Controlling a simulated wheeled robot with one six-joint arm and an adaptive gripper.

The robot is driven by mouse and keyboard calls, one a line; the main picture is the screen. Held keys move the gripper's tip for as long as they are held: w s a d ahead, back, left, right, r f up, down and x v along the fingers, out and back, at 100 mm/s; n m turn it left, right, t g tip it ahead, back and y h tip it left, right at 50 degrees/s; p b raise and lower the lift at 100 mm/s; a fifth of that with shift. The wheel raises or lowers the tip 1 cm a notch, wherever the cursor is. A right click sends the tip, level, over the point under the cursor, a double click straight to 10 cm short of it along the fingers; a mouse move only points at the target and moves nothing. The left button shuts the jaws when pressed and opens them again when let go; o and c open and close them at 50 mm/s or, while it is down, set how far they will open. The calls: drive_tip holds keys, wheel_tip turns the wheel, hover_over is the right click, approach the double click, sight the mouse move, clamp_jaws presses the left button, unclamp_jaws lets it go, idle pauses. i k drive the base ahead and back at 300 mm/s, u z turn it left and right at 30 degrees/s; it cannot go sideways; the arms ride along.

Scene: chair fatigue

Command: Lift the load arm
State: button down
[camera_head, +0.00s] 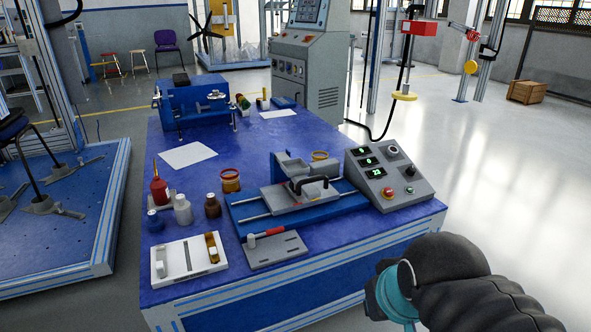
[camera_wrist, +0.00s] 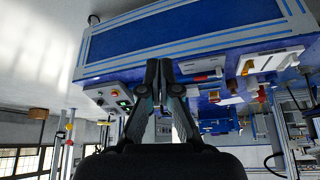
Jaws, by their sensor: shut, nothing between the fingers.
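My gripper (camera_wrist: 158,72) is shut and empty in the wrist view, whose picture is upside down. In the head view my arm enters at the lower right, in front of the bench's right corner; the fingertips are not clear there. Which part is the load arm is not certain. A small lever with a red grip (camera_head: 272,232) lies over a grey plate (camera_head: 283,251) at the bench's front edge, apart from my gripper. A black handle (camera_head: 309,183) stands on the sliding fixture behind it. An upright rod with a red box (camera_head: 417,28) and yellow disc (camera_head: 403,96) stands farther back.
The blue bench (camera_head: 315,240) carries a control box (camera_head: 390,178) at its right, several bottles, a white tray (camera_head: 188,259) and a vise (camera_head: 192,100). The floor right of the bench is clear up to a wooden crate (camera_head: 527,92).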

sight(295, 166)
drive_tip(key=k, duration=0.4)
drive_tip(key=u, duration=0.2)
drive_tip(key=i, duration=0.9)
drive_tip(key=u, duration=0.85)
